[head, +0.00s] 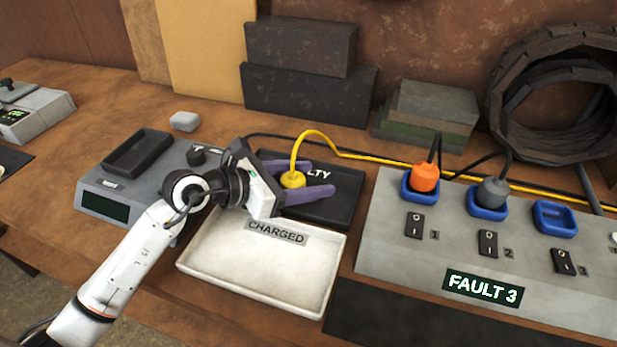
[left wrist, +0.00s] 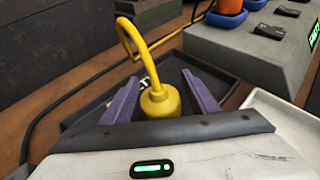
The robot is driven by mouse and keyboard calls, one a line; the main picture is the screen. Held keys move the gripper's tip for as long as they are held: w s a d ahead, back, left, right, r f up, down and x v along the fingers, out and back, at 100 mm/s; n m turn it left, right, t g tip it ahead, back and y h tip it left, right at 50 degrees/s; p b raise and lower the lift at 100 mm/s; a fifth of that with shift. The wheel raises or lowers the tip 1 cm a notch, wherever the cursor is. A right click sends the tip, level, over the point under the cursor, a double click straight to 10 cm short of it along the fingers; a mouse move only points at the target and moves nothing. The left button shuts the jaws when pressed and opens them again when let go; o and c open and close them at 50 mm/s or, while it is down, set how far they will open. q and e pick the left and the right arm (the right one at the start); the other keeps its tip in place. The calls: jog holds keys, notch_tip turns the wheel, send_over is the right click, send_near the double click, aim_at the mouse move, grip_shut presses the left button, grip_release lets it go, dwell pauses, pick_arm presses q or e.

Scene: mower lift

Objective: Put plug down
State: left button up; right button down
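The yellow plug (head: 293,180) with its yellow cord is at the dark tray (head: 342,208), whose label is partly covered and reads "LTY". My left gripper (head: 321,178) reaches over this tray with its purple fingers on either side of the plug. In the left wrist view the yellow plug (left wrist: 160,101) stands upright between the spread fingers, with a gap on both sides. The left gripper (left wrist: 160,77) is open. The plug's underside is hidden. My right gripper is not in view.
A white tray labelled "CHARGED" (head: 250,272) lies in front of the dark tray. A power strip (head: 400,255) reading "FAULT 3" stands right, with an orange plug (head: 424,177), a grey plug (head: 493,191) and an empty blue socket (head: 555,219). A grey scale (head: 118,189) is left.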

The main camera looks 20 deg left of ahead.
aim_at(283, 181)
pick_arm(q)
jog(key=shift+r, duration=0.15)
jog(key=b+v, duration=0.1)
jog(key=v, duration=1)
jog(key=shift+s, duration=0.1)
jog(key=shift+s+a+r, duration=0.25)
jog(key=shift+s+a, duration=0.05)
dwell(0.9)
